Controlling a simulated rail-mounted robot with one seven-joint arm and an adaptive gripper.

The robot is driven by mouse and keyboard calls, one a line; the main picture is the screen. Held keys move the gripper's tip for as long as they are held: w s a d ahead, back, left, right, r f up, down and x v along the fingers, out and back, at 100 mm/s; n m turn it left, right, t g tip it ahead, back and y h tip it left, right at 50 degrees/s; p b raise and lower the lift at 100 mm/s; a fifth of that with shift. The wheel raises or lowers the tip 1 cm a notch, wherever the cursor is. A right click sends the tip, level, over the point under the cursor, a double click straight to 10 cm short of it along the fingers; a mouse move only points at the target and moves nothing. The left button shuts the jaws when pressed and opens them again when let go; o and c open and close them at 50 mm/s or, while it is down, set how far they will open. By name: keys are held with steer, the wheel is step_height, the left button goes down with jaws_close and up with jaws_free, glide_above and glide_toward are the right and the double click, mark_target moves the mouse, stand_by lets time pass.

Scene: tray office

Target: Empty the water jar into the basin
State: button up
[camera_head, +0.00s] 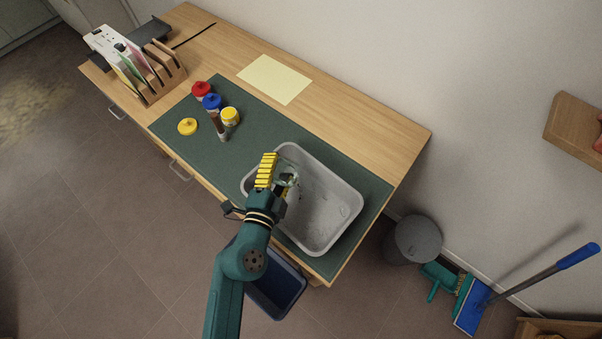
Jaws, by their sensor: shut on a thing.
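The basin (345,203) is a grey-white rectangular tub on the green mat at the right end of the desk. My gripper (286,183) is over the left part of the basin, shut on a small, clear, greenish vessel that I take for the water jar (291,178). My gripper hides much of the jar, so its tilt and how much water it holds cannot be told. The basin's floor looks grey with faint marks; I cannot tell whether water lies in it.
Red (201,91), blue (212,102) and yellow (230,116) paint pots stand left on the green mat (175,123), with a yellow lid (187,127) and a brown brush-like item (220,130). Yellow paper (275,79) and a wooden rack (164,75) lie farther back. A bin (417,239) stands right.

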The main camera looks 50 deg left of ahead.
mark_target(279, 170)
steer(key=shift+f+m+b, duration=0.1)
steer(key=shift+m+b, duration=0.2)
steer(key=shift+b, duration=0.15)
steer(key=shift+w+d+r+m+t, duration=0.2)
steer(key=shift+d+r+m+t, duration=0.1)
steer(key=shift+d+m, duration=0.2)
stand_by(0.5)
steer(key=shift+s+a+r+m+y+b, duration=0.15)
steer(key=shift+m+y+b, duration=0.15)
steer(key=shift+b, duration=0.35)
steer(key=shift+w+r+m+y+b, duration=0.1)
steer(key=shift+r+m+y+b, duration=0.1)
steer(key=shift+m+b, duration=0.3)
steer(key=shift+d+r+m+t+b, duration=0.25)
steer(key=shift+m+b, duration=0.35)
steer(key=shift+b, duration=0.7)
steer(key=shift+f+b, duration=0.1)
steer(key=shift+b, duration=0.6)
steer(key=shift+d+m+y+b, duration=0.1)
steer(key=shift+m+y+b, duration=0.2)
steer(key=shift+m+b, duration=0.15)
steer(key=shift+r+m+t+b, duration=0.25)
steer(key=shift+r+b, duration=0.05)
steer(key=shift+b, duration=0.05)
steer(key=shift+d+m+t+b, duration=0.1)
steer(key=shift+m+t+b, duration=0.25)
steer(key=shift+b, duration=0.75)
